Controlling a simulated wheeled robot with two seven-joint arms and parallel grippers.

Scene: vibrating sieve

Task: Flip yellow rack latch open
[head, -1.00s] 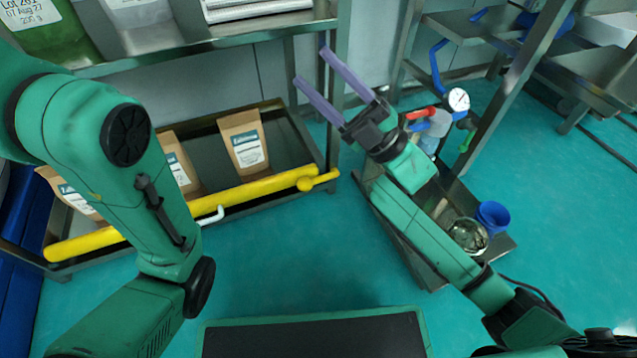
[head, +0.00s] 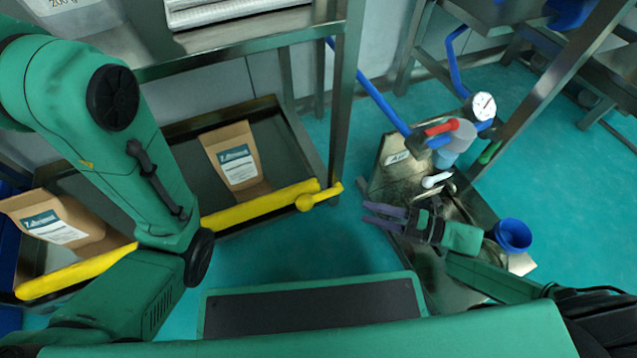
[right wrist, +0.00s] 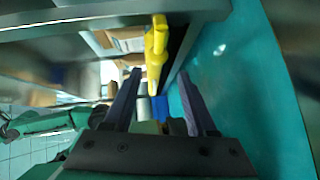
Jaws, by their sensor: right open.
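The yellow rack latch (head: 322,195) is a short lever with a round knob. It sits at the right end of a yellow bar (head: 262,206) along the front of the lower rack shelf. My right gripper (head: 366,214) has two purple fingers, open and empty, pointing left toward the latch with a gap between. In the right wrist view a yellow part (right wrist: 155,55) hangs ahead of the open fingers (right wrist: 160,73), apparently beyond their tips. My left arm crosses the left side of the head view and covers part of the bar; its gripper is not visible.
Brown pouches (head: 238,160) stand on the lower shelf (head: 165,130). A metal rack post (head: 345,90) rises behind the latch. Teal floor lies clear left of the gripper.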

